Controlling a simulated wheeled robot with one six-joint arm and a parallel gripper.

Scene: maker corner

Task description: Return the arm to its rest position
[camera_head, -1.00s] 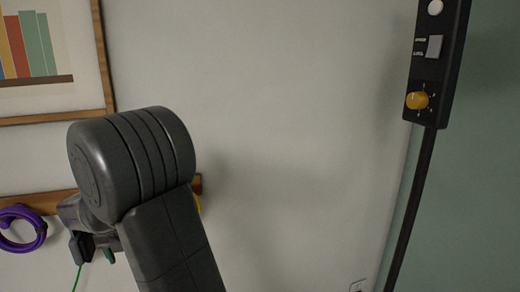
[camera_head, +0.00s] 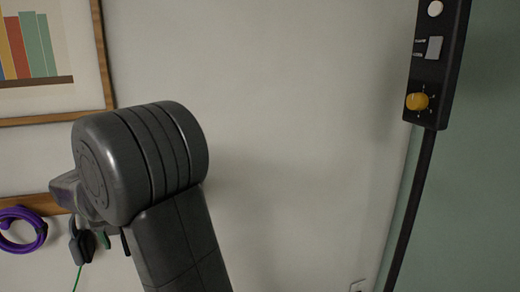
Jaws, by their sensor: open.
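My dark grey arm (camera_head: 140,165) fills the left middle of the head view. A thick ribbed joint sits at the top, with a link running down to the bottom edge. A smaller grey part of my arm (camera_head: 75,190) shows behind the joint on its left. My gripper itself does not show; the big joint and link may hide it.
A wooden rail (camera_head: 35,204) on the wall holds a purple coil (camera_head: 40,232) and a dark item (camera_head: 81,243) with a green cord, close behind my arm. A framed picture (camera_head: 108,75) hangs upper left. A black control box (camera_head: 430,80) hangs right. The middle wall is bare.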

